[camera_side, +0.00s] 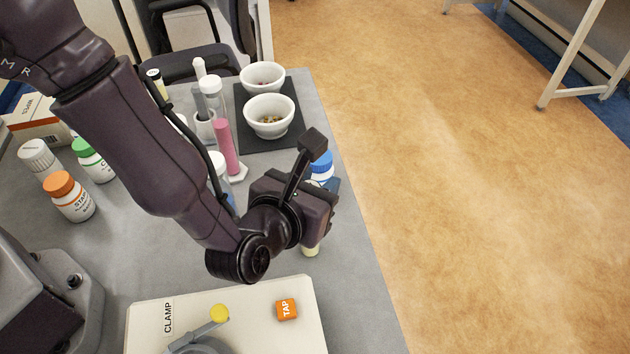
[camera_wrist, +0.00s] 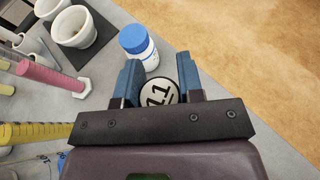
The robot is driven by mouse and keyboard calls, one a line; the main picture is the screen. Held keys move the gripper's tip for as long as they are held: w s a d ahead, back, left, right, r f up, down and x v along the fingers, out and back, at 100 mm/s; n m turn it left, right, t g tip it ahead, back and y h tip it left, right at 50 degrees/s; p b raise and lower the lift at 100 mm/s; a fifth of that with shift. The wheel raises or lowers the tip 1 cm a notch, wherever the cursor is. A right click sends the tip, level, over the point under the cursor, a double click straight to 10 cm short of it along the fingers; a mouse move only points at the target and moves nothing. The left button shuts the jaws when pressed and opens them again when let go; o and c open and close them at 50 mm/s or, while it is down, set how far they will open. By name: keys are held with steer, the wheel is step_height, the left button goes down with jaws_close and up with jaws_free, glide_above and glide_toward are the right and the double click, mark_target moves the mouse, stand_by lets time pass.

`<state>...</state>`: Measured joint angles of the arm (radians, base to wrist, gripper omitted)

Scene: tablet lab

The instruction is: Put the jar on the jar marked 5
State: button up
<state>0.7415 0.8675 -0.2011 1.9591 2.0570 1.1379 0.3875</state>
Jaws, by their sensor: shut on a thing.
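My gripper (camera_wrist: 160,82) is shut on a jar (camera_wrist: 158,95) whose round white top with a dark ring is marked 11. In the side view, a pale yellowish part (camera_side: 311,250) shows just under my gripper and may be this jar; the rest is hidden. A white jar with a blue lid (camera_wrist: 133,38) stands just beyond the fingers; its lid also shows behind my gripper in the side view (camera_side: 321,160). No jar marked 5 can be made out.
White bowls (camera_side: 268,117) stand on a dark mat at the back. Orange-lidded (camera_side: 70,197) and green-lidded (camera_side: 93,160) bottles stand left. A clamp board (camera_side: 140,335) is in front.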

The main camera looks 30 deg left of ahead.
steer(key=shift+f, duration=0.1)
steer(key=o, duration=1)
steer(key=shift+r, duration=0.2)
steer(key=v, duration=1.2)
steer(key=shift+a, duration=0.1)
